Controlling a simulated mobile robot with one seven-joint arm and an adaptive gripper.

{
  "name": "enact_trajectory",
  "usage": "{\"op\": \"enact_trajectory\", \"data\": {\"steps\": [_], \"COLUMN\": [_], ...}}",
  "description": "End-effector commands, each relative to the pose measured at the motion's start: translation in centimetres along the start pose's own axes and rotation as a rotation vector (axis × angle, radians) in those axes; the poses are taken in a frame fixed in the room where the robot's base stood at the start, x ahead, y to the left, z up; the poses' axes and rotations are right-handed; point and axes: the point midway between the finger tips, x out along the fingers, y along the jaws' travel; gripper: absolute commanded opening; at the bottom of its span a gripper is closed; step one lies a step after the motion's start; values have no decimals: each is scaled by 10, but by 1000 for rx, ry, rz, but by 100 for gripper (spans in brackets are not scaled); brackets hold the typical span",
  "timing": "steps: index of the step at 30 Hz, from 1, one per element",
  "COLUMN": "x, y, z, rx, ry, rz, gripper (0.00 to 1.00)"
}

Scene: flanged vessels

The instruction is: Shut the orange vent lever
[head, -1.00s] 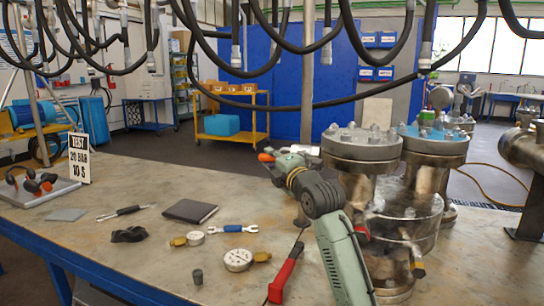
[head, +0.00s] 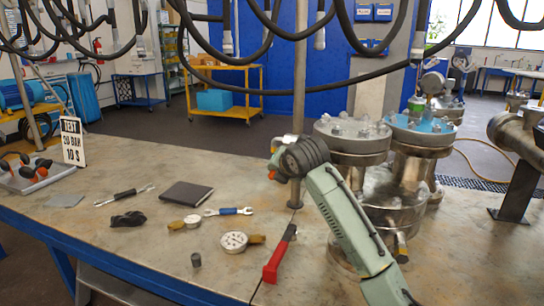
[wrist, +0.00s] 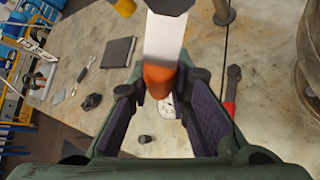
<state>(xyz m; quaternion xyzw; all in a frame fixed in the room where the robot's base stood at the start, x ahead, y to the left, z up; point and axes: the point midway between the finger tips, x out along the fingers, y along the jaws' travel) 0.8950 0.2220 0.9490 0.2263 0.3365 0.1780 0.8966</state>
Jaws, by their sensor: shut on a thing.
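The orange vent lever (wrist: 160,78) shows in the wrist view as an orange grip on a pale metal bar, between my gripper's dark pads. My gripper (wrist: 166,98) is shut on the orange grip. In the head view, my gripper (head: 279,160) is left of the front flanged vessel (head: 352,140), above the bench. Only a small orange-red spot shows at its tip there. My wrist hides the rest of the lever and its mount.
A second vessel with a blue top (head: 420,130) stands behind right. On the bench (head: 130,255) lie a red-handled tool (head: 281,255), gauges (head: 233,241), a wrench (head: 228,211) and a dark notebook (head: 187,194). A thin post (head: 299,90) rises behind my gripper. Hoses hang overhead.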

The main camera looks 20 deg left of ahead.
Motion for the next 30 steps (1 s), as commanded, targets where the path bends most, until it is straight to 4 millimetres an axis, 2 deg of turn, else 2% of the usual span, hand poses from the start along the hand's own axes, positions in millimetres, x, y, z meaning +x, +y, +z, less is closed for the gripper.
{"op": "enact_trajectory", "data": {"steps": [15, 30], "x": [-11, -15], "y": [-31, -43], "z": [2, 2], "rx": [-296, -400], "ry": [87, 116], "rz": [-300, -404], "gripper": [0, 0]}}
